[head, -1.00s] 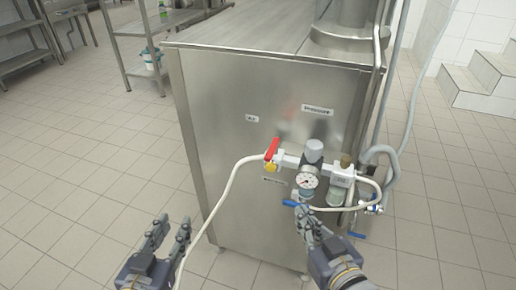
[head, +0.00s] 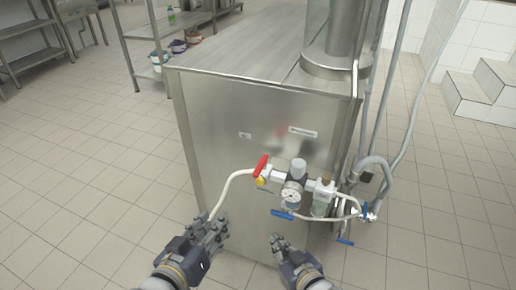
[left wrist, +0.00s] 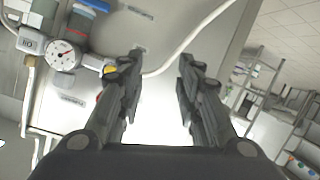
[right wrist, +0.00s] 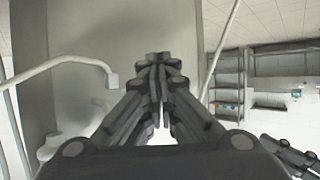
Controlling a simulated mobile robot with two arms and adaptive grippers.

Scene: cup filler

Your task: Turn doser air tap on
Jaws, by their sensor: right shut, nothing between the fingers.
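The air unit is on the side of the steel machine (head: 225,125). It has a red-handled tap (head: 261,166) with a yellow knob, a round gauge (head: 292,197), and blue handles (head: 282,215) below and to the right (head: 365,210). Which tap is the doser's I cannot tell. The red handle stands tilted up. My left gripper (head: 213,229) is open and empty, below and left of the red tap; the left wrist view shows the gauge (left wrist: 65,55) left of its fingers. My right gripper (head: 277,240) is shut and empty, below the gauge and the near blue handle, apart from both.
A white hose (head: 233,184) runs from the red tap down toward my left gripper. Grey pipes and hoses (head: 368,125) rise at the machine's right edge. A steel shelf (head: 150,45) stands behind at the left. The tiled floor around is free.

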